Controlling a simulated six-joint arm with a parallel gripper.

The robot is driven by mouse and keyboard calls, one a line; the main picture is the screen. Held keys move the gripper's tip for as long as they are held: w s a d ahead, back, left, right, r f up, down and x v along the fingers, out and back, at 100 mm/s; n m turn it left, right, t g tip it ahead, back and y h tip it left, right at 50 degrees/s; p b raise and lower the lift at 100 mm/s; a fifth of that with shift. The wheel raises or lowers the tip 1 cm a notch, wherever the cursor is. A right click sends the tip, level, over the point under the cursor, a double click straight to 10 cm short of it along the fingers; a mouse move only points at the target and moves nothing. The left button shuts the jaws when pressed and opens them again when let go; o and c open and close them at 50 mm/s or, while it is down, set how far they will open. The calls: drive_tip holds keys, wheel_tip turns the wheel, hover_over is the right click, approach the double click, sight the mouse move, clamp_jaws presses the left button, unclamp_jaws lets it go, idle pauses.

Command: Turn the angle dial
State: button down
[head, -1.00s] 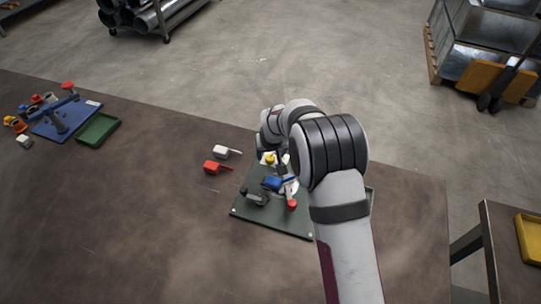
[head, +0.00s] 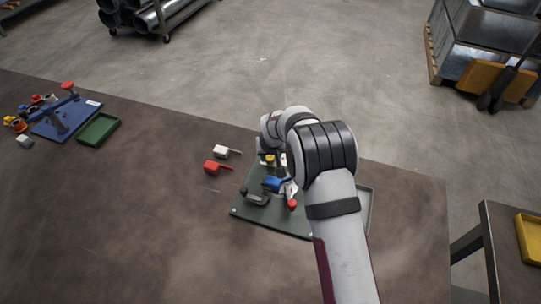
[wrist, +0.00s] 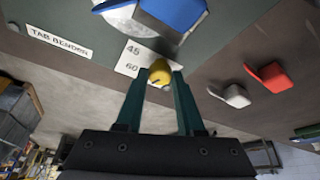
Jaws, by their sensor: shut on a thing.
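The angle dial is a small yellow knob (wrist: 159,72) beside a white scale plate (wrist: 132,58) marked 45 and 60. It sits on the green tab bender plate, and also shows in the head view (head: 269,159), partly hidden by my arm. My gripper (wrist: 158,82) is shut on the yellow knob, with one green finger on each side of it. My fingertips are hard to make out in the head view.
The bender's blue block (head: 272,184) and red-tipped lever (head: 292,204) stand close to the dial. A white clip (head: 221,152) and red clip (head: 212,167) lie left of the green plate (head: 250,214). A blue fixture (head: 70,120) and green tray (head: 97,129) are far left.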

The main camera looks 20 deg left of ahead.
drive_tip(key=n+g+y, duration=0.1)
drive_tip(key=n, duration=0.2)
drive_tip(key=shift+d+n, duration=0.1)
drive_tip(key=shift+n, duration=0.3)
drive_tip(key=c, duration=0.5)
unclamp_jaws()
drive_tip(key=shift+v, duration=7.85)
drive_tip(key=shift+d, duration=0.15)
